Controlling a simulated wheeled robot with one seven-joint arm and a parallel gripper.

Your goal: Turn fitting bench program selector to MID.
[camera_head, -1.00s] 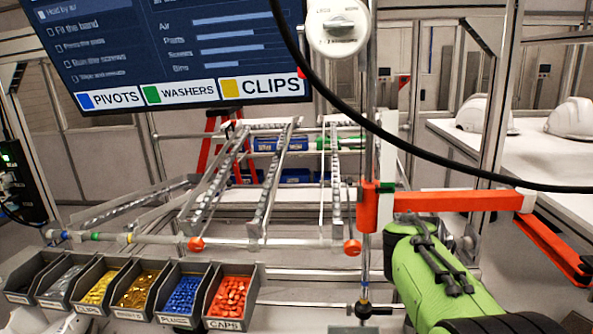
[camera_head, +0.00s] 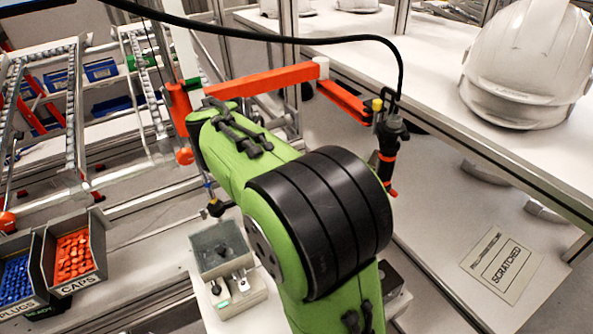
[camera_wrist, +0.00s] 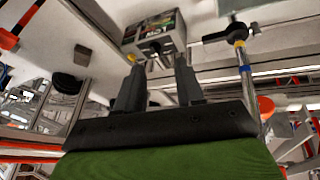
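My gripper (camera_wrist: 157,66) shows in the wrist view with its two dark fingers apart and nothing visible between them. Beyond the fingertips is a small grey box (camera_wrist: 172,42) with a dark fitting on its near face; its markings are too small to read. In the head view a pale grey unit (camera_head: 238,296) stands below a grey tray, with small dark knob-like parts and a green patch on it. I cannot tell for sure which part is the program selector, or its setting. My green arm hides my gripper in the head view.
An orange beam (camera_head: 265,80) and a hanging black-and-orange tool (camera_head: 388,145) are close to my arm. Bins of blue plugs (camera_head: 17,278) and orange caps (camera_head: 74,257) are at left. A white helmet (camera_head: 527,65) rests on the right shelf, above a "SCRATCHED" label (camera_head: 502,266).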

